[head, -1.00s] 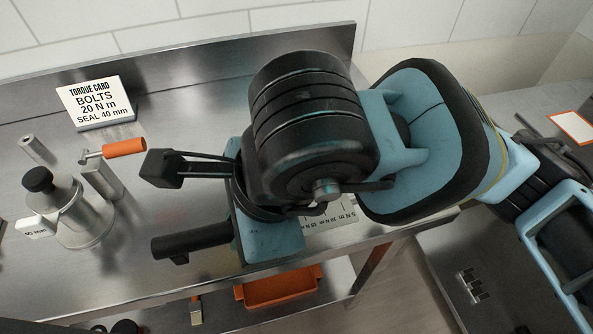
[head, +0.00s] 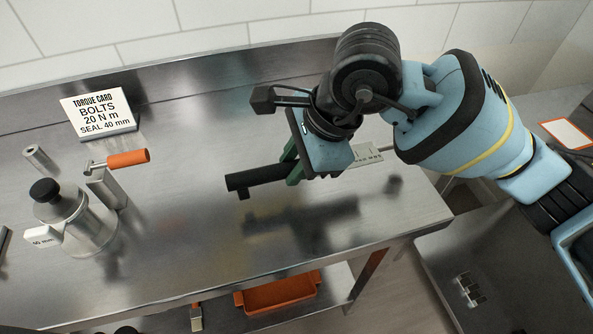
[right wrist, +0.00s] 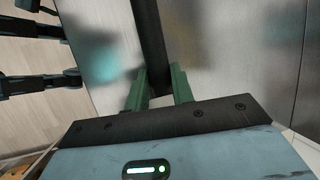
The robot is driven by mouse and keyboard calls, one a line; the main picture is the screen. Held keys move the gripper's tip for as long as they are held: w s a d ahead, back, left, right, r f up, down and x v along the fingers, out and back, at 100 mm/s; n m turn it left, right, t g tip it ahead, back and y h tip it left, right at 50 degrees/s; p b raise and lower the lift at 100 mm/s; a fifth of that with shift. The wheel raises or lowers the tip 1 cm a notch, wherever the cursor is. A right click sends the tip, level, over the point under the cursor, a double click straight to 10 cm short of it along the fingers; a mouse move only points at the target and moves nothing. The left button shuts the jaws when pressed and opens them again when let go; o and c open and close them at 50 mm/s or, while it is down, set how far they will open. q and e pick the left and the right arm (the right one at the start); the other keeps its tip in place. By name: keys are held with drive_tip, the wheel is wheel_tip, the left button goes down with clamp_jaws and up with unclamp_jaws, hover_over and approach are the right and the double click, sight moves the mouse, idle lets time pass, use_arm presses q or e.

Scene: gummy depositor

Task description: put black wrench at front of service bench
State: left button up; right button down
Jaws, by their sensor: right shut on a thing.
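The black wrench (head: 258,177) shows as a dark bar with a short stub at its left end. My right gripper (head: 292,168) is shut on it, over the right half of the steel service bench (head: 190,245). A dark reflection lies on the bench top below the wrench, and the wrench looks held above the surface. In the right wrist view the black bar (right wrist: 151,45) runs between the two green fingers (right wrist: 158,88). The wrench's right part is hidden by my gripper. My left gripper is not seen.
A torque card (head: 98,112) stands at the back left. A metal pot with a black knob (head: 75,215) and an orange-handled tool (head: 127,158) on a block are at the left. A marked plate (head: 368,154) lies right of the gripper. An orange tray (head: 280,292) is below. The bench's front middle is clear.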

drive_tip(key=f, duration=0.3)
drive_tip(key=shift+w+d, duration=0.2)
drive_tip(key=shift+w, duration=0.1)
drive_tip(key=shift+f, duration=0.25)
drive_tip(key=shift+f, duration=0.15)
drive_tip(key=c, duration=1.2)
unclamp_jaws()
drive_tip(key=shift+d+r, duration=0.1)
drive_tip(key=shift+r, duration=0.3)
drive_tip(key=v, duration=1.1)
drive_tip(key=shift+s+d+r, duration=0.1)
drive_tip(key=shift+r, duration=0.1)
drive_tip(key=shift+s+f, duration=0.1)
